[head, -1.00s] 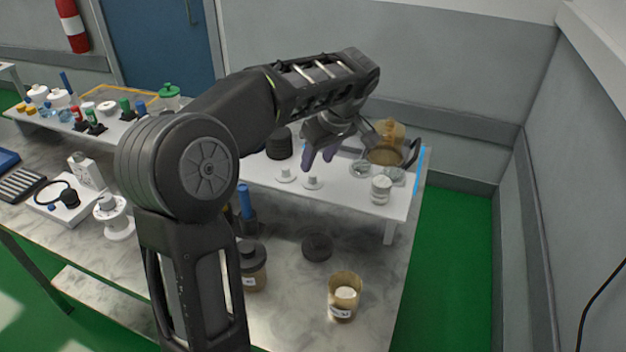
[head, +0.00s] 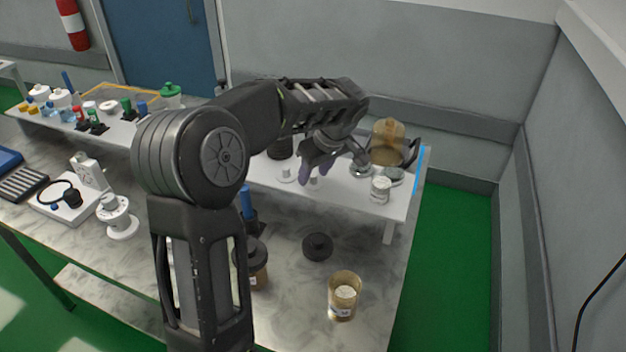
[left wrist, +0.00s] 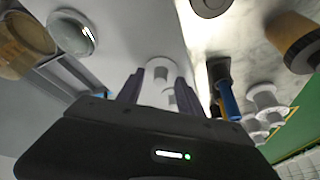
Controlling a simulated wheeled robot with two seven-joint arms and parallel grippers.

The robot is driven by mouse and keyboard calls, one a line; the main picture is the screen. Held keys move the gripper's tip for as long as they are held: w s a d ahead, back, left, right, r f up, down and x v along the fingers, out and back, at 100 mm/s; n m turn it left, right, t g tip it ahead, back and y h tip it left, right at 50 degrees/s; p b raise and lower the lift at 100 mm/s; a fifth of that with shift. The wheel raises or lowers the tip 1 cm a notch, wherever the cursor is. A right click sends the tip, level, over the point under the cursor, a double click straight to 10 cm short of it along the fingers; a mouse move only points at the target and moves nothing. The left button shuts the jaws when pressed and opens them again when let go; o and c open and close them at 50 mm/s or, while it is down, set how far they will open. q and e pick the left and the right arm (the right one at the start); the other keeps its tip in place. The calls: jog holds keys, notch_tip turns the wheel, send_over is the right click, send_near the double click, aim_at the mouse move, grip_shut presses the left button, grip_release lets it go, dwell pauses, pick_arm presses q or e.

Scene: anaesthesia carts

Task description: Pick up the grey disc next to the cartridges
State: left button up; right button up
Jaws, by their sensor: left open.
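A dark grey disc (head: 317,247) lies flat on the marble bench, in front of the white shelf. Two small pale discs with upright knobs stand on the shelf, one (head: 287,175) left of my gripper and one under it. Which disc the task calls grey, and which things are the cartridges, I cannot tell. My left gripper (head: 314,177) is open, its purple fingers pointing down over the shelf. In the left wrist view, a pale knobbed piece (left wrist: 160,73) shows between the open fingers (left wrist: 157,90); contact is unclear. My right gripper is not in view.
Glass dishes (head: 361,170), a white jar (head: 381,190) and an amber vessel (head: 388,140) stand right of my gripper. A black ribbed cylinder (head: 280,149) stands behind left. An amber beaker (head: 343,297) and a dark-lidded jar (head: 250,262) stand on the bench.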

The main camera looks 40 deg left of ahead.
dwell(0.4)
pick_arm(q)
grip_shut()
dwell(0.4)
